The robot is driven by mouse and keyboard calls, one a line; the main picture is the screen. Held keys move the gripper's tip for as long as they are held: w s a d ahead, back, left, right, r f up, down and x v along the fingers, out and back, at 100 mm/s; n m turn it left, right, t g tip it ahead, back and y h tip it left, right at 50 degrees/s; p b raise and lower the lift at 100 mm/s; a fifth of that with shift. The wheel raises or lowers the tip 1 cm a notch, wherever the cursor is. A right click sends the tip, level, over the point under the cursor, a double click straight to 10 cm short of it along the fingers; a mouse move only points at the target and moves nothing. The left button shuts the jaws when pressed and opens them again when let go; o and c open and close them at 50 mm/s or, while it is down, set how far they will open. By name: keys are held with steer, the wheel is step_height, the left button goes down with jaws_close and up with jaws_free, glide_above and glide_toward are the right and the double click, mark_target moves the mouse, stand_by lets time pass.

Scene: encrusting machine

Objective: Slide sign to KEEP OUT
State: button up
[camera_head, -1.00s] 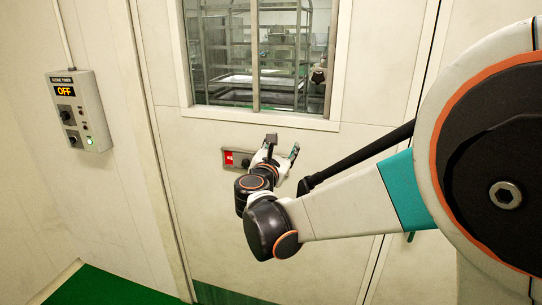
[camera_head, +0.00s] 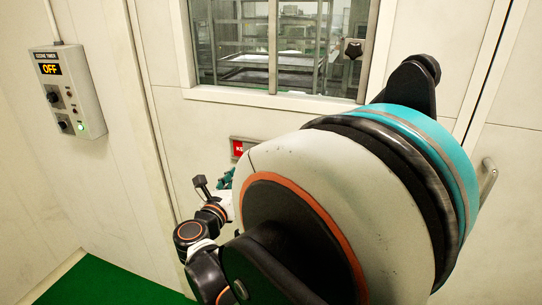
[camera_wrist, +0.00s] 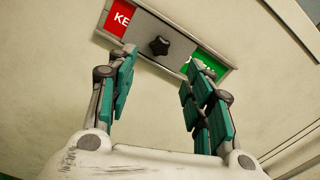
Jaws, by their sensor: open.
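The sign is a shallow frame on the white door, in the wrist view top centre. Its red panel (camera_wrist: 118,20) shows the letters "KE" at left, and a green panel (camera_wrist: 208,66) shows at right. A grey sliding plate with a dark star knob (camera_wrist: 158,45) lies between them and covers part of the lettering. In the head view only the sign's red end (camera_head: 238,148) shows; my arm hides the rest. My gripper (camera_wrist: 160,66) is open and empty, its fingers pointing towards the sign with the knob apart from them. It also shows in the head view (camera_head: 213,182), lower left of the sign.
A timer box (camera_head: 68,92) reading "OFF" hangs on the left wall. The green floor (camera_head: 110,285) at lower left is clear.

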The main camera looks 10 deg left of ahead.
steer(key=w+b, duration=0.2)
steer(key=w, duration=0.8)
steer(key=shift+w+d, duration=0.2)
steer(key=shift+d, duration=0.15)
steer(key=shift+c, duration=0.6)
